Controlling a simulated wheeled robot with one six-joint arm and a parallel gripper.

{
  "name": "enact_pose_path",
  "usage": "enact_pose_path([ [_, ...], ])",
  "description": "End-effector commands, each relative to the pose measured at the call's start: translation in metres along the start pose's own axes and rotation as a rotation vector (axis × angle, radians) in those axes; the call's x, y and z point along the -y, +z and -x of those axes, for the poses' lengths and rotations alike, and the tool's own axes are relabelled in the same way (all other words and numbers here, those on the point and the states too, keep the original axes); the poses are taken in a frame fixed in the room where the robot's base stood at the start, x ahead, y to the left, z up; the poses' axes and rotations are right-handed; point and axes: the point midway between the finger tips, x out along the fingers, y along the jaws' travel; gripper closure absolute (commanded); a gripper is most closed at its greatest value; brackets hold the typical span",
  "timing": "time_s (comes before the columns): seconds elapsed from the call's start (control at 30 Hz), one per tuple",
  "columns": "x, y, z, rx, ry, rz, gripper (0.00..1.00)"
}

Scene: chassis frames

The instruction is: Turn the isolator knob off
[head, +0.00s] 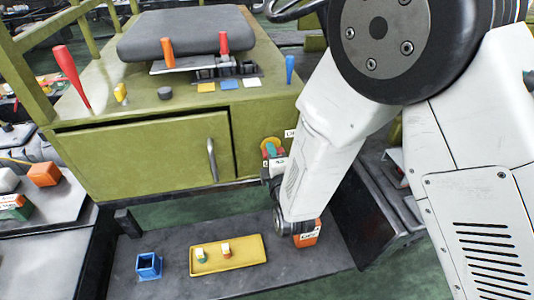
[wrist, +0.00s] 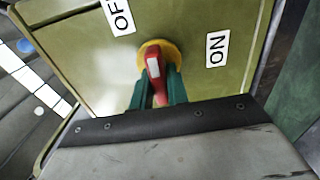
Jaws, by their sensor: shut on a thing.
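The isolator knob is a red handle (wrist: 153,66) with a white mark, on a round yellow base (wrist: 145,50) on the green panel. My gripper (wrist: 157,84) has its green fingers on both sides of the red handle, shut on it. The handle's marked end points up in the wrist view, between the OFF label (wrist: 118,15) at upper left and the ON label (wrist: 217,49) at right. In the head view the yellow base (head: 267,142) shows at the cabinet's right side, and my gripper (head: 271,151) and arm partly hide the knob and labels.
The green cabinet (head: 150,152) has a door handle (head: 212,160) left of the knob. Below are a blue open box (head: 148,265), a yellow tray (head: 240,266) with small blocks, and an orange box (head: 309,236) near my arm. Levers (head: 70,75) stand on top.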

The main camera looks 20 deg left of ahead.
Motion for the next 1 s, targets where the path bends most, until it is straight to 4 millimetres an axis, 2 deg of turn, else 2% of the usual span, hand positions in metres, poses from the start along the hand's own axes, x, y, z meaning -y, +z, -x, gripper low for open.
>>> enact_pose_path([
  [0.17, 0.002, -0.002, 0.001, -0.006, -0.005, 0.001, 1.00],
  [0.2, 0.002, -0.002, 0.001, -0.006, -0.005, 0.001, 0.76],
  [0.23, 0.002, -0.002, 0.001, -0.006, -0.005, 0.000, 0.67],
  [0.27, 0.002, -0.002, 0.001, -0.005, -0.005, 0.000, 0.64],
  [0.5, 0.001, 0.000, 0.001, -0.001, -0.002, -0.001, 0.64],
  [0.63, 0.001, 0.000, 0.008, -0.001, -0.002, -0.001, 0.64],
  [1.0, 0.001, -0.001, 0.068, -0.003, -0.004, 0.000, 0.64],
])
